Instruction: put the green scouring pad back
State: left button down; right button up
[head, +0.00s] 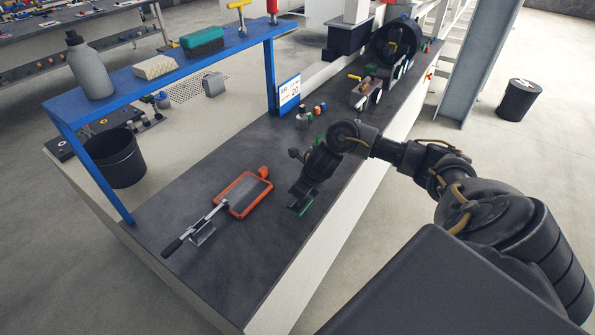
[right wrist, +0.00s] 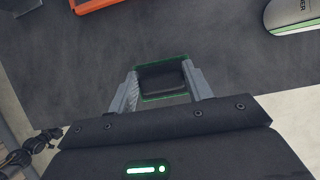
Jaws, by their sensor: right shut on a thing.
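The green scouring pad (head: 301,210) shows as a green edge under my right gripper (head: 298,196) in the head view, low over the dark bench top. In the right wrist view the pad (right wrist: 163,80) is a dark block with a green sheet around its edge, between the two grey fingers. My right gripper is shut on the dark block. I cannot tell whether the pad touches the bench. My left gripper is not in view.
An orange-framed tray (head: 243,194) and a black-handled tool (head: 197,228) lie left of the gripper. A blue shelf (head: 140,83) carries a grey bottle (head: 89,67), a pale block (head: 154,68) and a teal block (head: 202,41). Small items line the bench behind.

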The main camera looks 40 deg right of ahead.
jog(key=shift+w+f+p, duration=0.2)
jog(key=shift+f+p, duration=0.3)
jog(key=shift+f, duration=1.3)
jog(key=shift+f, duration=0.15)
jog(key=o, duration=0.9)
jog(key=shift+o, duration=0.2)
jog(key=shift+r, duration=0.3)
jog(key=v, duration=1.1)
jog(key=shift+s+r, duration=0.2)
jog(key=shift+r, duration=0.15)
jog(key=shift+d, duration=0.1)
